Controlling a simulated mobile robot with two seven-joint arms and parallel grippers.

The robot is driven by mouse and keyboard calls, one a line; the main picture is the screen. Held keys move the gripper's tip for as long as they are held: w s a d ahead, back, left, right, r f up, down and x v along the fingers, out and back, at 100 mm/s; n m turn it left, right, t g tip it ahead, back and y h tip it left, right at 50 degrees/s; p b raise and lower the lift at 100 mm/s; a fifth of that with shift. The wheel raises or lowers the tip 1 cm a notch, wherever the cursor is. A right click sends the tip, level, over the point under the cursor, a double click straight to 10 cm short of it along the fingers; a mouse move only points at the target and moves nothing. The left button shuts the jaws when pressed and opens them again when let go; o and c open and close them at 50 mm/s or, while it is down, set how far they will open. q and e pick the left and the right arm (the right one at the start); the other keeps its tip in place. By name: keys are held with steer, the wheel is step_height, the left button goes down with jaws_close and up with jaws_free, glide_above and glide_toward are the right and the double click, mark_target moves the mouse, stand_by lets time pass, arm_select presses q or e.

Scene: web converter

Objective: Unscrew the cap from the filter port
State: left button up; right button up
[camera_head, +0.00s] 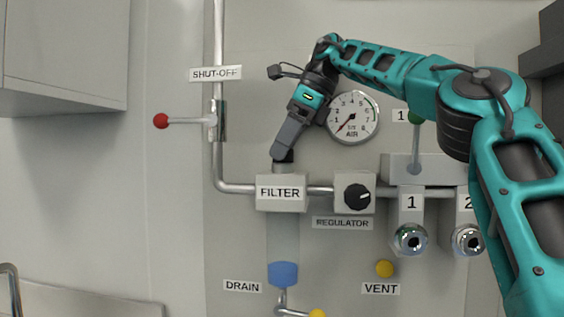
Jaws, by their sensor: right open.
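The white filter block (281,205), labelled FILTER, sits in the metal pipe line on the wall panel. A short grey port (284,169) rises from its top. My right gripper (283,157) reaches down from above, tilted, with its dark tips at the top of this port. The gripper is open. The cap is hidden by or blends with the dark tips, so I cannot tell it apart or see whether the fingers touch it. My left gripper is not in view.
A pressure gauge (353,117) is close right of my right gripper. The regulator knob (357,196) is right of the filter. A red-ended shut-off lever (185,121) sticks out left. A clear bowl with a blue bottom (283,273) hangs below the filter.

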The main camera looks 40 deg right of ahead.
steer(key=shift+d+m, duration=0.3)
steer(key=shift+m, duration=0.1)
steer(key=shift+s+m+t+h+b, duration=0.1)
steer(key=shift+m+t+h+b, duration=0.3)
steer(key=shift+m, duration=0.3)
steer(key=shift+m+h, duration=0.4)
steer(key=shift+m, duration=0.4)
steer(key=shift+a, duration=0.1)
steer(key=shift+a+m+t+h+b, duration=0.1)
steer(key=shift+m+t+h+b, duration=0.3)
steer(key=shift+m, duration=0.6)
steer(key=shift+m+h, duration=0.3)
steer(key=shift+m, duration=0.2)
steer(key=shift+p, duration=0.3)
